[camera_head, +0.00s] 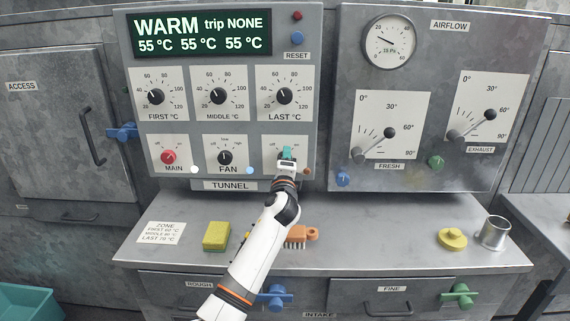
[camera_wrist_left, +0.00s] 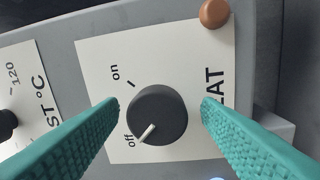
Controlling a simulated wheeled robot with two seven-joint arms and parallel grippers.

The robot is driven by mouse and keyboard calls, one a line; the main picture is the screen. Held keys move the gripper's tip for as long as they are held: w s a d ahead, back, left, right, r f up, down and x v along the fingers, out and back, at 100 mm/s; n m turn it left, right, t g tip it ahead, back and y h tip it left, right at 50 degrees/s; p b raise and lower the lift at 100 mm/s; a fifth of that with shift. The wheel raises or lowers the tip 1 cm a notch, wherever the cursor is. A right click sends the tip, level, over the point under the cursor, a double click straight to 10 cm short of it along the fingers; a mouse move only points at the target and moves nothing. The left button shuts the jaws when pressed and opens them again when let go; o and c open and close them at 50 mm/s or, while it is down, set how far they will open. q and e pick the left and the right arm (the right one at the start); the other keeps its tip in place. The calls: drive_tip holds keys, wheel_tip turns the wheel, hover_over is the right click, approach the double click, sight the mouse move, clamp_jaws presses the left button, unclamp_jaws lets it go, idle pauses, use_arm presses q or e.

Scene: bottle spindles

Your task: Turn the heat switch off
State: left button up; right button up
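The heat switch (camera_wrist_left: 165,112) is a round dark knob on a white plate, with "off" and "on" marks and a partly covered label ending in "AT". Its white pointer line points to the "off" mark. My left gripper (camera_wrist_left: 159,104) is open, with one teal finger on each side of the knob and a visible gap to it on both sides. In the head view my left gripper (camera_head: 287,154) covers the knob and much of the white heat plate (camera_head: 271,143). My right gripper is not in view.
The fan knob (camera_head: 225,157) and red main knob (camera_head: 168,157) sit left of the heat plate, temperature dials above. An orange brush (camera_head: 301,236) and a yellow sponge (camera_head: 216,236) lie on the shelf (camera_head: 370,245) below. The display (camera_head: 200,33) reads WARM, trip NONE.

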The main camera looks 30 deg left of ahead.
use_arm(q)
drive_tip(key=r+v, duration=0.1)
drive_tip(key=v, duration=1.1)
drive_tip(key=shift+f, duration=0.5)
